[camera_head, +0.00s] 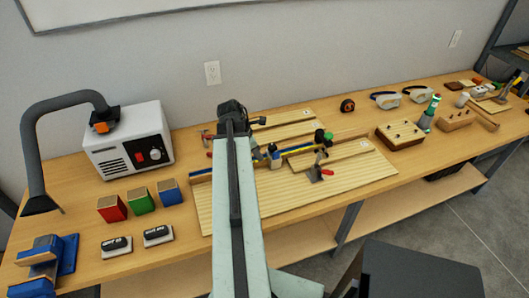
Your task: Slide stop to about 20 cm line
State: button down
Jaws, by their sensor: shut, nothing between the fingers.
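A wooden work board (330,190) lies on the bench, with a long blue rail (300,150) with a yellow strip along it. A small blue and grey block (274,157) sits at the rail just right of my arm. A piece with a green knob and black body (322,138) sits farther right on the rail. I cannot tell for certain which one is the stop, and no scale marks are readable. The dark end of my arm, with my gripper (233,112), is beyond the rail. Its fingers are hard to make out; it appears shut and empty, apart from both pieces.
A red-handled clamp (319,171) stands on the board, right of my arm. A white extractor box (128,140), colored blocks (140,200) and a blue vise (48,258) fill the left. A tape measure (347,105) and drilled wooden block (400,136) are at right.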

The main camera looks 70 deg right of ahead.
jog(key=p+v, duration=0.9)
jog(key=v, duration=0.1)
